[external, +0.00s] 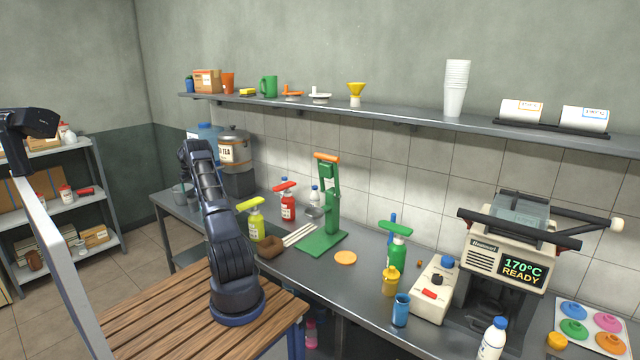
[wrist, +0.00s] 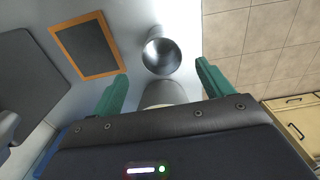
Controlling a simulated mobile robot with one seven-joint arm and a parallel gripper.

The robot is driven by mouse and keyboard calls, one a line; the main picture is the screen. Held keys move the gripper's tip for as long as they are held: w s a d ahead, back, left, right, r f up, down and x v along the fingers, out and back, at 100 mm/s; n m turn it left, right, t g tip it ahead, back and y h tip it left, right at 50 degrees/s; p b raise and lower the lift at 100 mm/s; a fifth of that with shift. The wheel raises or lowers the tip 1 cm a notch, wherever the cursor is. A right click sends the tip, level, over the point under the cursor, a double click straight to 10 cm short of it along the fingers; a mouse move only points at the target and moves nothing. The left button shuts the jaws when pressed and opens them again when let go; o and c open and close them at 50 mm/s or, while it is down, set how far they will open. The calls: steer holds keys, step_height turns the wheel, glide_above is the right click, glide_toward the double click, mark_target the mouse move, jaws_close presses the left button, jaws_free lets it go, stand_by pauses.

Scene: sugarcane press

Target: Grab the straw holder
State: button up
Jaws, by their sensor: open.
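A round metal cup (wrist: 161,57) stands open end up on the grey counter in the wrist view. A pale cylinder (wrist: 163,95) shows between the green fingers, partly hidden by my gripper body. I cannot tell for sure which of the two is the straw holder; no straws show in either. My gripper (wrist: 163,87) is open, its fingers apart on either side of the pale cylinder, with no clear contact. In the external view my gripper (external: 185,158) is over the counter's left end, its fingers not clear. A small grey cup (external: 179,194) stands below it there.
An orange-framed dark panel (wrist: 88,45) lies left of the cup. The tea dispenser (external: 235,150) stands right of my gripper, with a blue jug (external: 207,130) behind. The counter's left edge drops to the tiled floor (wrist: 245,45). A shelf (external: 400,115) runs above.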

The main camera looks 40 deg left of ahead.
mark_target(193, 202)
step_height(193, 202, down, 11)
steer(key=shift+s+r, duration=0.1)
steer(key=shift+r, duration=0.1)
steer(key=c, duration=1.3)
